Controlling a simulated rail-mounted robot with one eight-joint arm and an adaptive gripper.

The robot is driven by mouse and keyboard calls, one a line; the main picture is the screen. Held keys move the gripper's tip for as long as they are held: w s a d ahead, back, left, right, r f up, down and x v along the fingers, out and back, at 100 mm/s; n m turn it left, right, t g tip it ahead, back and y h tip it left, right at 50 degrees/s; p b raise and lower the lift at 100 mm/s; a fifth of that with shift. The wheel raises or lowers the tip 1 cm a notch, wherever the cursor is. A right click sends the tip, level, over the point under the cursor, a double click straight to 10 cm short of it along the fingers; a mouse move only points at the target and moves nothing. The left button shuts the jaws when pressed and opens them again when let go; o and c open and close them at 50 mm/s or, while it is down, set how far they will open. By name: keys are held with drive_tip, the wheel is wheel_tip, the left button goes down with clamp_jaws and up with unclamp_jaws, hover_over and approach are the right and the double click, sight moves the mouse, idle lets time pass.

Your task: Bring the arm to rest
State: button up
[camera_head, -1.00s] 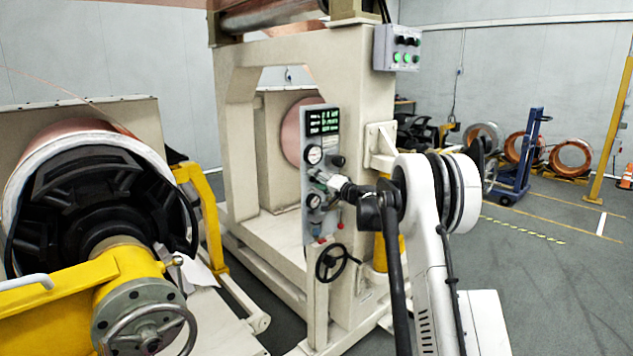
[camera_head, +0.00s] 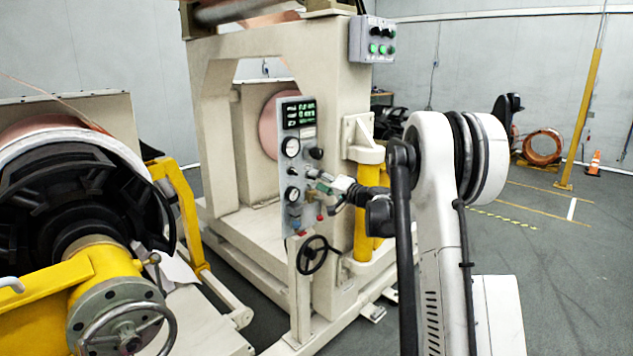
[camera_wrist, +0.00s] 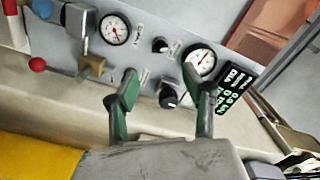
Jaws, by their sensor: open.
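My gripper (camera_head: 316,180) is in front of the right edge of a grey control panel (camera_head: 284,218), at about the height of the lower gauge. My white arm (camera_head: 433,230) rises at the right of the head view. In the wrist view my gripper (camera_wrist: 157,88) shows two green-and-dark fingers spread apart. Nothing is held between them. A black knob (camera_wrist: 168,98) on the panel shows in the gap between the fingers, but I cannot tell how far beyond them it is.
A yellow machine with a large roll (camera_head: 65,160) is at left. Open floor (camera_head: 560,270) lies at right.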

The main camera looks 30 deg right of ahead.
idle(0.3)
drive_tip(key=s+a+r+n+g, duration=0.3)
drive_tip(key=s+a, duration=0.7)
drive_tip(key=a, duration=0.3)
drive_tip(key=s+a+r+n+g, duration=0.2)
drive_tip(key=s+a+g, duration=0.2)
drive_tip(key=s+a, duration=0.75)
drive_tip(key=s+a+f+n+g+h, duration=0.1)
drive_tip(key=s+a+f, duration=0.1)
drive_tip(key=s, duration=0.7)
drive_tip(key=s+a+f+n+g+h, duration=0.1)
drive_tip(key=s+f, duration=0.3)
drive_tip(key=s, duration=0.6)
drive_tip(key=s+a+f+n+g+h, duration=0.1)
drive_tip(key=s+a+f+h, duration=0.2)
drive_tip(key=s, duration=0.6)
drive_tip(key=shift+s+a+f+n, duration=0.15)
drive_tip(key=shift+a+f+n, duration=0.15)
drive_tip(key=shift+f, duration=0.15)
